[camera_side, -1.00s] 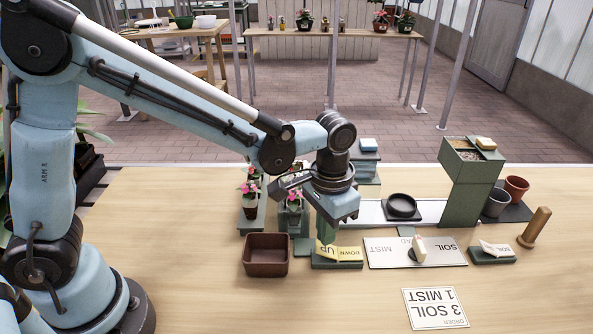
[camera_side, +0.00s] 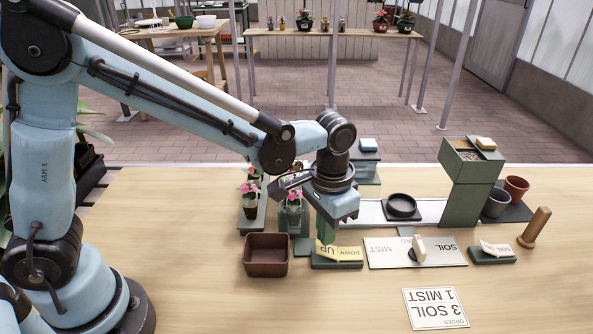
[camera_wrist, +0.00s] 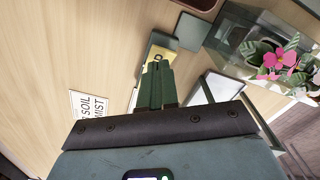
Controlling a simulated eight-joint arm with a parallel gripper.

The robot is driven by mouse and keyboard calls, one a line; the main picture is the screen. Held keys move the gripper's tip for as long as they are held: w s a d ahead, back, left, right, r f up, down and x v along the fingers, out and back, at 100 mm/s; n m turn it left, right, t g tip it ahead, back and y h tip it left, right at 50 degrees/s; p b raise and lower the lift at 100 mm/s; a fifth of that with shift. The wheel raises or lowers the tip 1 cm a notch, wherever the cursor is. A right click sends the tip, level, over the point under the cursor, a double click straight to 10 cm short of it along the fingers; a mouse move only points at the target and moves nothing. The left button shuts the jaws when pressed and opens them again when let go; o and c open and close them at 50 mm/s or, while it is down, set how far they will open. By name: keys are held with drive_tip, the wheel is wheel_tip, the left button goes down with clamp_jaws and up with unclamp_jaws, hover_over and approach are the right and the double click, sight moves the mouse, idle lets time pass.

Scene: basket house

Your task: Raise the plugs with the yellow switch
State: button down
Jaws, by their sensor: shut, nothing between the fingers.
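The yellow switch (camera_side: 347,253) is a rocker on a green base, marked UP on its left half and DOWN on its right. The UP half stands tilted up. My gripper (camera_side: 328,240) is shut and empty, with its fingertips down at the UP side; I cannot tell whether they touch it. In the wrist view the shut fingers (camera_wrist: 153,88) cover most of the switch (camera_wrist: 158,52). Plugs with pink flowers (camera_side: 250,200) stand on a green stand left of my gripper; some are partly hidden by my arm. Flowers also show in the wrist view (camera_wrist: 274,62).
A brown empty bin (camera_side: 267,262) stands left of the switch. A MIST/SOIL dial plate (camera_side: 440,256), another switch (camera_side: 492,254) and a wooden peg (camera_side: 535,227) are to the right. An order card (camera_side: 435,308) lies in front. A black dish (camera_side: 402,206) sits behind.

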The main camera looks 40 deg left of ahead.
sight(325, 248)
drive_tip(key=shift+f, duration=1.3)
idle(0.9)
drive_tip(key=shift+r, duration=3.55)
drive_tip(key=shift+s+a+r, duration=0.1)
drive_tip(key=shift+a+r, duration=0.1)
drive_tip(key=shift+a, duration=0.2)
drive_tip(key=s+a+r+n+t, duration=0.1)
drive_tip(key=s+a+t, duration=0.2)
drive_tip(key=a, duration=0.4)
drive_tip(key=s+a+r+n+t, duration=0.2)
drive_tip(key=s+a+t, duration=0.2)
drive_tip(key=a, duration=0.3)
drive_tip(key=shift+s, duration=0.3)
